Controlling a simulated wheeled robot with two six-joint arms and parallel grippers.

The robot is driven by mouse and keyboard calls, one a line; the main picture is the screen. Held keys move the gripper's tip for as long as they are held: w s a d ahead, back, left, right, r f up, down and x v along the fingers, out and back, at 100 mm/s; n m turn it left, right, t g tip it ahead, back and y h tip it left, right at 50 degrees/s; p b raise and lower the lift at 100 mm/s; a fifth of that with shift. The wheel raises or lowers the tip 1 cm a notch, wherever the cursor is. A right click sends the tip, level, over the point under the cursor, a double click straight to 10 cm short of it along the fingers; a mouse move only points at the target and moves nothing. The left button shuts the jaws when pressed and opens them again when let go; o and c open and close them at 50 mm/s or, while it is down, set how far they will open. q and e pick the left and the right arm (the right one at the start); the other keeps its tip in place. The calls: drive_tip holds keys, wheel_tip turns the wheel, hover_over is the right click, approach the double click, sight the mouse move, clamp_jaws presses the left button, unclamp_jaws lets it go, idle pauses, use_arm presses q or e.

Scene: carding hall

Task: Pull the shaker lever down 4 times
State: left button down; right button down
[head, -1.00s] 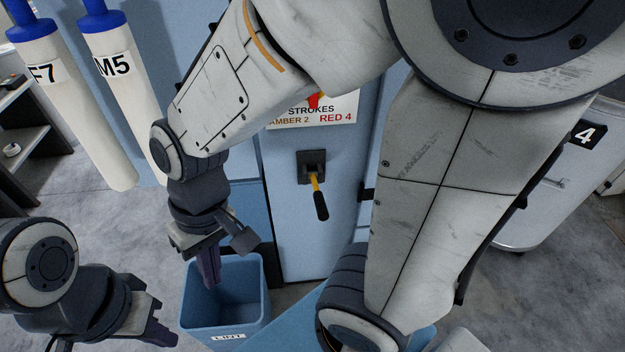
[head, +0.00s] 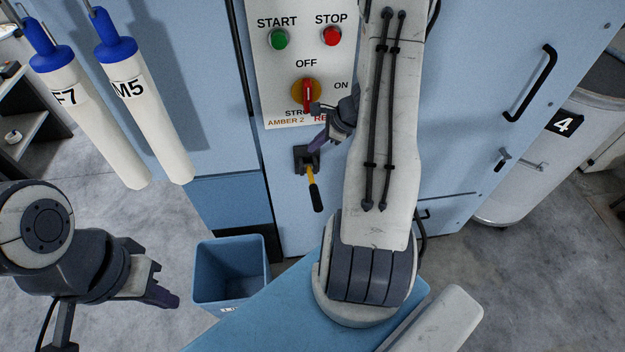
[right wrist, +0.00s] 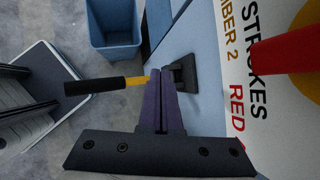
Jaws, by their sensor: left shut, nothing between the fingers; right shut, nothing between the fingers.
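The shaker lever (head: 313,184) is a yellow rod with a black grip, on a black mount (head: 306,157) on the blue machine front. In the head view its grip hangs downward. My right gripper (head: 318,146) is shut and empty, just above the mount. In the right wrist view the closed purple fingers (right wrist: 160,75) overlap the lever's yellow rod (right wrist: 137,81), the black grip reaching out to the left. I cannot tell whether they touch it. My left gripper (head: 168,300) is shut and empty at lower left, away from the lever.
Above the lever is a white panel with a green START button (head: 279,39), a red STOP button (head: 331,36) and a red rotary switch (head: 308,93). A sign reads "AMBER 2", the rest partly hidden. A blue bin (head: 232,270) stands below left. White tubes (head: 150,120) hang at left.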

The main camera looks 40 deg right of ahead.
drive_tip(key=b, duration=0.7)
hover_over(316, 182)
drive_tip(key=f, duration=0.7)
drive_tip(key=shift+w+d+f, duration=0.2)
drive_tip(key=shift+w+f, duration=0.05)
drive_tip(key=shift+w, duration=0.05)
drive_tip(key=shift+s+a+f+b, duration=0.2)
drive_tip(key=shift+f+b, duration=0.2)
drive_tip(key=shift+b, duration=0.4)
idle(0.6)
drive_tip(key=shift+s+f+b, duration=0.15)
drive_tip(key=shift+f+b, duration=0.2)
drive_tip(key=shift+b, duration=0.25)
